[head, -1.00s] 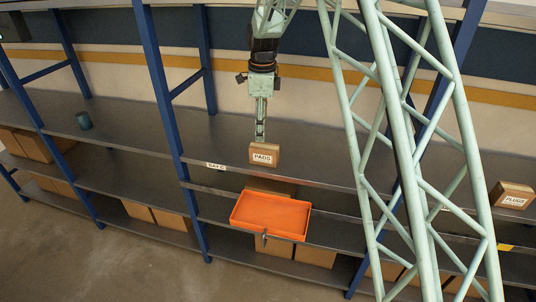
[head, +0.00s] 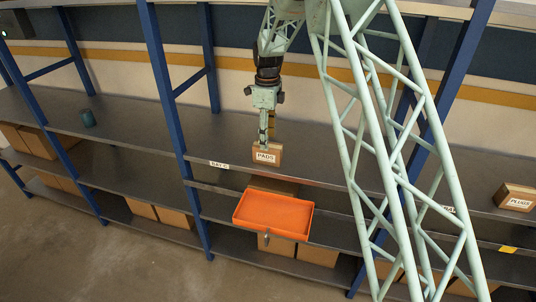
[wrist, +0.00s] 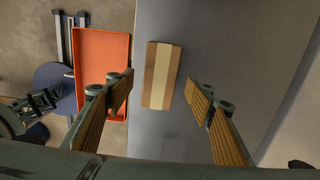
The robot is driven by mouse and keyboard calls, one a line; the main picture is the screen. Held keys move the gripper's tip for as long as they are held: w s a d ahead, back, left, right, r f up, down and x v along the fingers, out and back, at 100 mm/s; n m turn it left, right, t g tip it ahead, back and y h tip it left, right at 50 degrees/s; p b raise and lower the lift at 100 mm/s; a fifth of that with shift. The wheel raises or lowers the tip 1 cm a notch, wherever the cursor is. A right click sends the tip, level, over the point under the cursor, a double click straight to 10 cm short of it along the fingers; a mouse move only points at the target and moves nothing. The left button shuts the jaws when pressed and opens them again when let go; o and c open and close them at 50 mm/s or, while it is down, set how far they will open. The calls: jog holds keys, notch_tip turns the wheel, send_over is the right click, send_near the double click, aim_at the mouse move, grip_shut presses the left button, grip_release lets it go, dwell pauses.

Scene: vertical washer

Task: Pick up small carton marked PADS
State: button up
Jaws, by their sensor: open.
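My gripper (head: 265,137) is right above the carton in the head view, pointing down. In the wrist view my gripper (wrist: 163,90) is open, with one finger on each side of the carton and a visible gap to both sides. I cannot tell how far the fingertips reach down beside it.
An orange tray (head: 273,215) sits below and in front of the shelf (head: 330,162). A carton marked PLUGS (head: 515,197) stands far right, and a teal cup (head: 88,118) stands far left. A blue upright (head: 165,90) is left of my arm. Shelf around the carton is clear.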

aim_at(268, 152)
jog(key=shift+f, duration=0.65)
jog(key=shift+f, duration=0.1)
jog(key=shift+f, duration=3.05)
jog(key=c, duration=1.1)
